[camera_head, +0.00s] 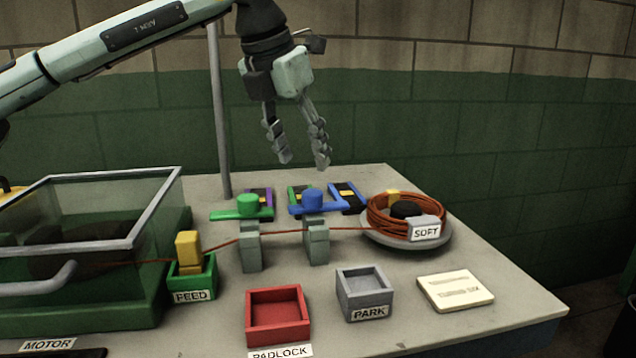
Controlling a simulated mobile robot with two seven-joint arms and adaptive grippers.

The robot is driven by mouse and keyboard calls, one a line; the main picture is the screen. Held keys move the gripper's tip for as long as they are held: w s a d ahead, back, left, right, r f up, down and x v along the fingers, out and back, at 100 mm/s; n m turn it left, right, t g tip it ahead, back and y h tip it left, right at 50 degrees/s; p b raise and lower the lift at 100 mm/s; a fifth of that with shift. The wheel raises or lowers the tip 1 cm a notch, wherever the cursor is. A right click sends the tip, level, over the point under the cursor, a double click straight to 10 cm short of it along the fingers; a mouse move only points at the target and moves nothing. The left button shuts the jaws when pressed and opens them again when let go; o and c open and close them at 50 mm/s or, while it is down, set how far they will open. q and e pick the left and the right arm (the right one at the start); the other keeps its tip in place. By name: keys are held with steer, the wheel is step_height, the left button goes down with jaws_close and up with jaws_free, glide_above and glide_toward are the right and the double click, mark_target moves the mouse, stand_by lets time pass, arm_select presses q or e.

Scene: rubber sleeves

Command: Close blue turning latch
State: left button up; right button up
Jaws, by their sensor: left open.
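The blue turning latch (313,201) has a round blue knob on a flat blue bar. My left gripper (302,165) hangs above and behind the blue latch, fingers pointing down and spread apart, empty. It touches nothing. An orange cord (281,229) runs by both posts. My right gripper is not in view.
An orange cord coil (385,225) lies on a grey dish labelled SOFT at the right. A red PADLOCK box (277,322), a grey PARK box (365,298), a green FEED box (205,284) and a cream plate (455,290) stand in front. A glass-lidded green case (150,300) fills the left.

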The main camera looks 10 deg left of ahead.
mark_target(312, 192)
arm_select(q)
steer(key=x, duration=0.6)
steer(key=shift+w+a+f+p, duration=0.1)
steer(key=shift+w+f+p, duration=0.05)
steer(key=shift+f+p, duration=0.25)
steer(key=shift+w+f, duration=0.15)
steer(key=shift+f, duration=0.3)
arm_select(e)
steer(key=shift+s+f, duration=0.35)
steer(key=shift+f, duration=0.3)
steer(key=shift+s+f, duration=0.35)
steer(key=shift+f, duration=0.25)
arm_select(q)
steer(key=shift+c, duration=0.3)
steer(key=c, duration=1.1)
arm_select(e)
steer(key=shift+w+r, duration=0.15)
